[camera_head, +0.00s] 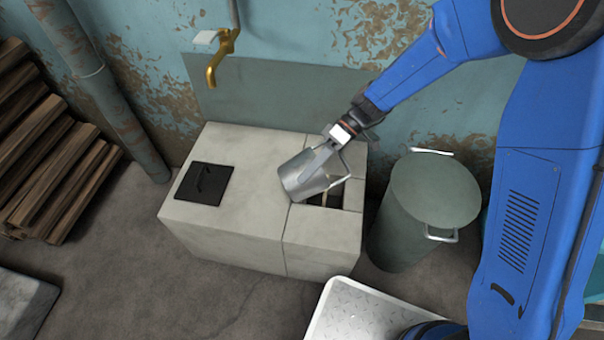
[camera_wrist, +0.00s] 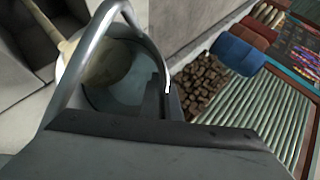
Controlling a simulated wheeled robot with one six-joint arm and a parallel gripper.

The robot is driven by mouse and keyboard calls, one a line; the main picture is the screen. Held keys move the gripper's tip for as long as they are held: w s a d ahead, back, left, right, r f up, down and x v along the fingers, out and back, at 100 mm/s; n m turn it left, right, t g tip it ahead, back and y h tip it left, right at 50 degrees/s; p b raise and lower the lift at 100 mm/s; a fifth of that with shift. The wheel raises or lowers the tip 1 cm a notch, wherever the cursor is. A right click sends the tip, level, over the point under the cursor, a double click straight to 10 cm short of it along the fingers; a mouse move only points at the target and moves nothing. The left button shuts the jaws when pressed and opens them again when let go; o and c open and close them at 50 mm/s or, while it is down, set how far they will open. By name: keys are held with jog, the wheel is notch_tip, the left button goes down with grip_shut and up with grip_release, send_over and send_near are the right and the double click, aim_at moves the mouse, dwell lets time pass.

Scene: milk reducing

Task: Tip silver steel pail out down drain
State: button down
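The silver steel pail (camera_head: 301,181) hangs tilted from my gripper (camera_head: 337,140), its handle loop sticking out to the right. It is over the pale block (camera_head: 235,170), beside and partly over the dark square drain opening (camera_head: 346,196). My gripper appears shut on the pail's upper side; the exact contact is hidden. In the wrist view the pail's curved metal loop (camera_wrist: 90,50) and grey-blue inside (camera_wrist: 135,88) show, with a cream-coloured patch (camera_wrist: 103,66) inside. A pale strip shows at the opening; I cannot tell whether it is liquid or a stick.
A black square plate with a handle (camera_head: 204,184) lies on the block's left. A brass tap (camera_head: 220,60) hangs on the wall above. A lidded grey-green bin (camera_head: 415,215) stands close on the right, a white tray (camera_head: 355,315) in front. Stacked wood (camera_head: 50,150) is far left.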

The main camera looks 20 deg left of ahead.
aim_at(320, 172)
jog(key=shift+w+d+f+n+g+y, duration=0.15)
jog(key=shift+w+d+f+g+y, duration=0.15)
jog(key=shift+w+d+g+y, duration=0.35)
jog(key=shift+w+d+f+n+g+y, duration=0.15)
jog(key=shift+w+d+f+g+y, duration=0.1)
jog(key=shift+w+d+g+y, duration=0.45)
jog(key=shift+w+d+r+n+g+y, duration=0.15)
jog(key=shift+w+d+n+g+y, duration=0.15)
jog(key=shift+w+d+g, duration=0.4)
jog(key=shift+w+d+r+n+g+y, duration=0.2)
jog(key=shift+w+d+g+y, duration=0.25)
jog(key=shift+g, duration=0.4)
jog(key=shift+s, duration=0.15)
